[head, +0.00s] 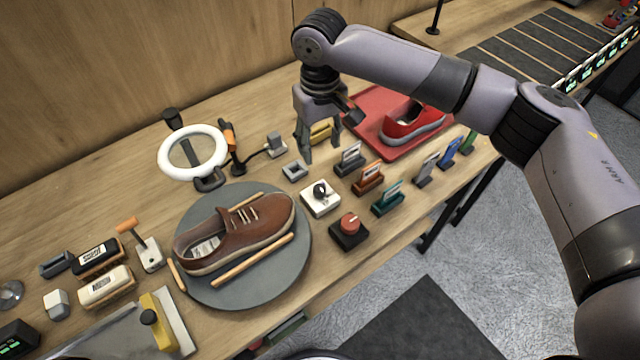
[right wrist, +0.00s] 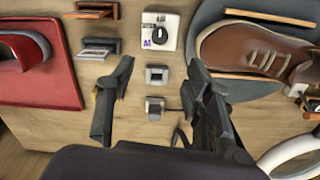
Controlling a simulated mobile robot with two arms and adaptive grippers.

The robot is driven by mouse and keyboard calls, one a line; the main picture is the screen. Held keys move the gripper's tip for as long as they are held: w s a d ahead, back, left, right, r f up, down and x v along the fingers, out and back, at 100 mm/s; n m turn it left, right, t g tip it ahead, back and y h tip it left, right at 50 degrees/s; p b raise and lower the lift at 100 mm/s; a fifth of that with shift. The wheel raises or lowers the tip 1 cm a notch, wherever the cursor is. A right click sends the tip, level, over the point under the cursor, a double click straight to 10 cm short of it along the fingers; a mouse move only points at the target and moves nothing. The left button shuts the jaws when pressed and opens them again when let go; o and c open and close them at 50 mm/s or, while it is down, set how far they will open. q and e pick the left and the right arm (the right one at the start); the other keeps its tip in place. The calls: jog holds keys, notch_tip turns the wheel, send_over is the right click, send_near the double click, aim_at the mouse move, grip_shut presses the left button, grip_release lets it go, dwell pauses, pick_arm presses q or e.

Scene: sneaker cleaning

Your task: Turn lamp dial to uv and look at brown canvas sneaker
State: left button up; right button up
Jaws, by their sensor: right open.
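The brown sneaker (head: 238,232) lies on a round grey turntable (head: 290,270), between wooden rods; part of it shows in the right wrist view (right wrist: 255,48). The white box with a black dial (head: 320,197) sits right of the turntable. In the right wrist view the dial (right wrist: 160,35) is beyond the fingertips, with a small purple mark beside the knob. The white ring lamp (head: 192,152) stands behind the turntable. My right gripper (head: 329,140) is open and empty above the table, behind the dial box and apart from it. My left gripper is out of view.
A red sneaker (head: 412,122) sits on a red tray (head: 372,97) at the right. A red knob on a black base (head: 349,230) is in front of the dial box. Several card holders (head: 387,200) stand nearby. Brushes (head: 105,288) lie at the left.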

aim_at(321, 188)
notch_tip(321, 188, down, 16)
jog(key=p, duration=0.3)
jog(key=shift+r, duration=0.1)
jog(key=shift+c, duration=0.5)
grip_shut()
